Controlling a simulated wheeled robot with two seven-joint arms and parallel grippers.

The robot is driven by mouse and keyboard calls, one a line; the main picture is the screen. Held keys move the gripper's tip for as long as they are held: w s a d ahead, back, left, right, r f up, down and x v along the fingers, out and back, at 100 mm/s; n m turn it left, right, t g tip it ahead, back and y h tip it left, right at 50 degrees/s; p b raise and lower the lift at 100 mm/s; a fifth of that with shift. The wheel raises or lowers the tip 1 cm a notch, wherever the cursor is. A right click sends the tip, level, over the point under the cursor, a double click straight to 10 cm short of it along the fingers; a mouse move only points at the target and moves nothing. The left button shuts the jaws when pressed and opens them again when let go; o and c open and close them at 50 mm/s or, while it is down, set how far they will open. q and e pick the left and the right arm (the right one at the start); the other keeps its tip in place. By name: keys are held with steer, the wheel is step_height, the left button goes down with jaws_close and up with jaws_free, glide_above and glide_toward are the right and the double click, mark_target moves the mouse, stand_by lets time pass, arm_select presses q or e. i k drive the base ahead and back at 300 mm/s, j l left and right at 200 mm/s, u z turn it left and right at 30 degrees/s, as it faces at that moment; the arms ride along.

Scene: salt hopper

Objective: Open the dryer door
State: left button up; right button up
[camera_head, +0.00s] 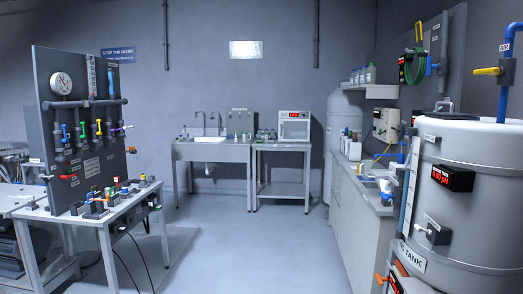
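A small white cabinet with a red display along its top (295,127), which looks like the dryer, stands on the right end of a metal table (283,146) at the back wall. Its front has a dark panel and its door looks shut, though it is too small to be sure. It is far across the room from me. Neither of my grippers shows in this view.
A metal sink bench (211,152) stands left of the table. A valve board (80,120) and a workbench (98,218) take up the left. A large grey tank (470,190) and a long counter (355,200) line the right. The middle floor (250,250) is clear.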

mark_target(280, 121)
steer(key=i, duration=7.05)
steer(key=z, duration=0.25)
